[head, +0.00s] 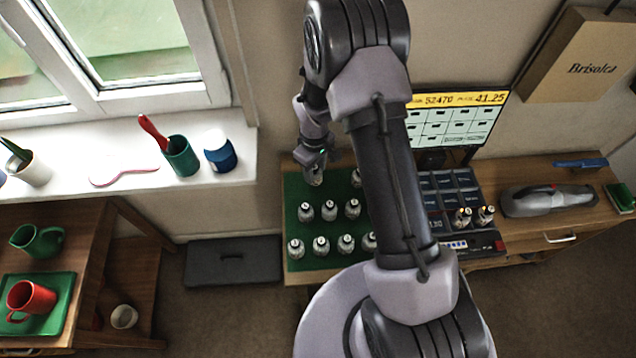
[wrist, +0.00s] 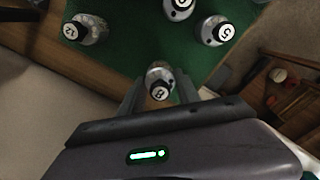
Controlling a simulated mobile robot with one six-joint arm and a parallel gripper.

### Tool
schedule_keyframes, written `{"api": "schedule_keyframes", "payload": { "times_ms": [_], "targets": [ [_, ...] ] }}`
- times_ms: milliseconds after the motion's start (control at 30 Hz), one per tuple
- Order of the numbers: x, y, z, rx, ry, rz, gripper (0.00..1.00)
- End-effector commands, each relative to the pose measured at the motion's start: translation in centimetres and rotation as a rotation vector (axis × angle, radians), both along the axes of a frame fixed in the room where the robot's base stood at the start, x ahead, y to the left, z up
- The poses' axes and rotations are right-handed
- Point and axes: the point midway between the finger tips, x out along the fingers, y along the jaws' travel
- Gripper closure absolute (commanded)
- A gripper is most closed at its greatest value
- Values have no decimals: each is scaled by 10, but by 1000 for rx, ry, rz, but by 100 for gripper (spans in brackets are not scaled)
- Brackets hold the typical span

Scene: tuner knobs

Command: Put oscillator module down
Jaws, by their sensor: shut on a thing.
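An oscillator module (wrist: 158,84), a small silvery body with a black knob top marked 8, stands between the fingers of my gripper (wrist: 158,92) in the wrist view. The gripper is shut on it. In the head view my gripper (head: 315,172) is over the back left corner of the green mat (head: 298,187). I cannot tell whether the held module touches the mat. Other modules of the same kind stand on the mat, such as one in the left front corner (head: 296,248). My arm hides part of the mat's right side.
A dark panel (head: 440,199) with square cells holds two modules (head: 463,217) (head: 486,215) on the desk. A screen (head: 458,122) stands behind it. A handheld vacuum (head: 548,200) lies at right. The windowsill (head: 105,165) with cups is left of the mat.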

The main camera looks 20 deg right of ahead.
Motion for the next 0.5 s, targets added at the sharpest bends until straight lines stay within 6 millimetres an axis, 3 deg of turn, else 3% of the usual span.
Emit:
{"api": "schedule_keyframes", "payload": {
  "times_ms": [167, 500],
  "targets": [
    [0, 0, -33, 1, 1, -1, 100],
    [0, 0, -36, 1, -1, -2, 100]
  ]
}}
